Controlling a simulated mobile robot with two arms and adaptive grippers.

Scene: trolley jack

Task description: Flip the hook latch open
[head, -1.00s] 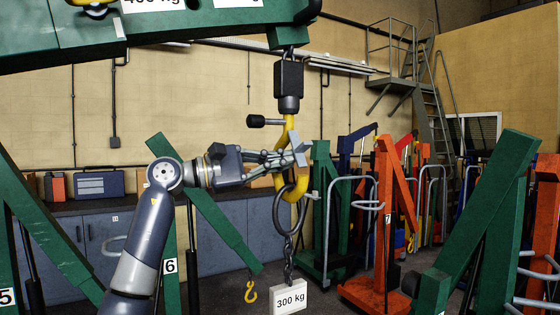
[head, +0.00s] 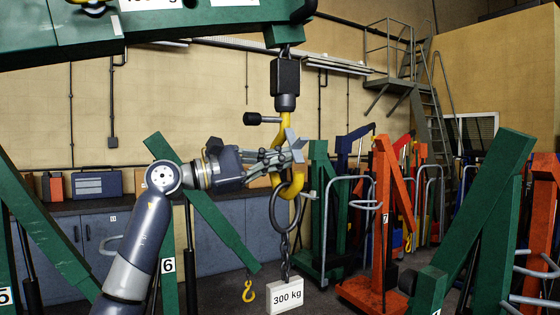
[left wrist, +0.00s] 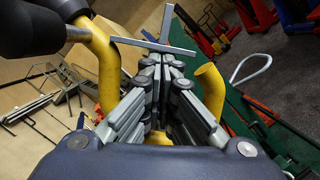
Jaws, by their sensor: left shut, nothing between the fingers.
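The yellow hook (head: 296,211) hangs from a black block (head: 286,78) under the green boom. A dark ring (head: 281,218) sits in its bend. The grey latch (head: 293,137) is at the hook's mouth; its thin crossed plates show in the left wrist view (left wrist: 150,45). My left gripper (head: 286,157) is at the mouth, its fingers shut and empty. In the left wrist view the fingertips (left wrist: 163,62) lie just below the plates, between the hook's shank (left wrist: 106,75) and its tip (left wrist: 210,92). I cannot tell whether they touch the latch. My right gripper is out of view.
The green boom (head: 190,30) spans the upper left. A dark side handle (head: 262,119) juts left above my gripper. Other coloured cranes, including an orange one (head: 384,225), stand at the right.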

